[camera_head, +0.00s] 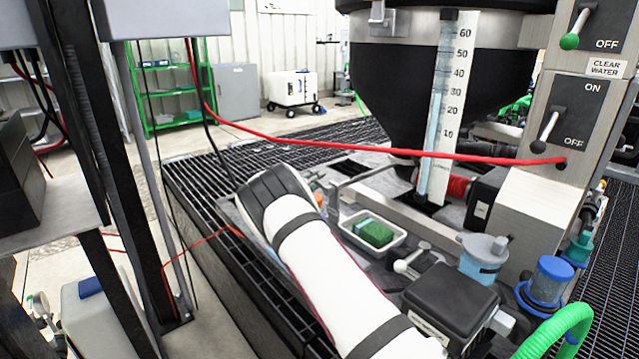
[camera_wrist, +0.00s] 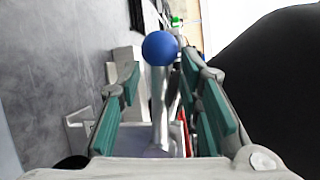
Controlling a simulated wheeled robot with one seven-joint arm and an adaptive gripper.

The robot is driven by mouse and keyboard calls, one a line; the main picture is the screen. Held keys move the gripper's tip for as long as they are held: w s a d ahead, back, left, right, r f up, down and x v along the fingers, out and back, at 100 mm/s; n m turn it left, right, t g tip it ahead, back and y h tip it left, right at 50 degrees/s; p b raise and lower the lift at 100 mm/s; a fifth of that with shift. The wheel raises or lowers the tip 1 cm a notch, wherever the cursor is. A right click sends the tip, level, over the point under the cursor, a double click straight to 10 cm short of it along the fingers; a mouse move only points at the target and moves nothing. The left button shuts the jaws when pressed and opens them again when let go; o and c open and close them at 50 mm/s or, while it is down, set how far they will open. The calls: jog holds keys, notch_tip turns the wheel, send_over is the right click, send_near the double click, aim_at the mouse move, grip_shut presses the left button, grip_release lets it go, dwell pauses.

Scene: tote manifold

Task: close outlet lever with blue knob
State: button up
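The outlet lever's blue knob (camera_wrist: 160,48) shows in the wrist view, on the end of a grey metal lever (camera_wrist: 159,105) that runs down the picture. My gripper (camera_wrist: 160,80) is open, with one teal-padded finger on each side of the lever. A gap shows between the lever and the left pad; the right pad is nearer, and I cannot tell whether it touches. The knob lies near the fingertips. In the head view, my white arm crosses the middle, and neither my gripper nor the blue knob can be made out.
A black hopper (camera_head: 440,85) with a level gauge (camera_head: 445,100) stands behind my arm. A red hose (camera_head: 400,153) crosses the view.

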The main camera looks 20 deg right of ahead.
jog(key=shift+w+d, duration=0.1)
jog(key=shift+d, duration=0.1)
grip_shut()
jog(key=shift+f+n+g, duration=0.3)
jog(key=shift+f+n, duration=0.2)
jog(key=shift+n, duration=0.1)
jog(key=shift+a+f, duration=0.1)
grip_release()
